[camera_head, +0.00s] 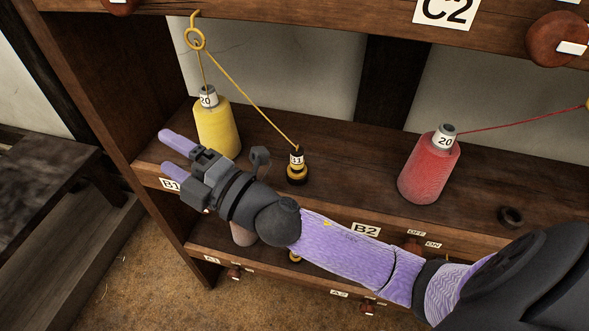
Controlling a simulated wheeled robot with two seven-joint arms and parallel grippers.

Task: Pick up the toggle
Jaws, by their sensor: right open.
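A small black-and-yellow piece tagged B1 (297,172), which looks like the toggle, stands upright on the upper shelf. A yellow yarn (248,91) is tied to its top. The yarn runs up to a yellow eye (195,39) and down to a yellow cone of yarn (217,130). My right gripper (168,153) is open with nothing between its fingers. It points left, in front of the cone's lower part and left of the toggle, apart from it. My right arm covers part of the shelf front. My left gripper is not in view.
A red cone (429,170) stands to the right, its red thread (520,121) running right. A dark ring (511,215) lies near the shelf's right. The shelf (345,160) is bare between toggle and red cone. A beam (320,8) crosses above; a lower shelf is partly hidden by my arm.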

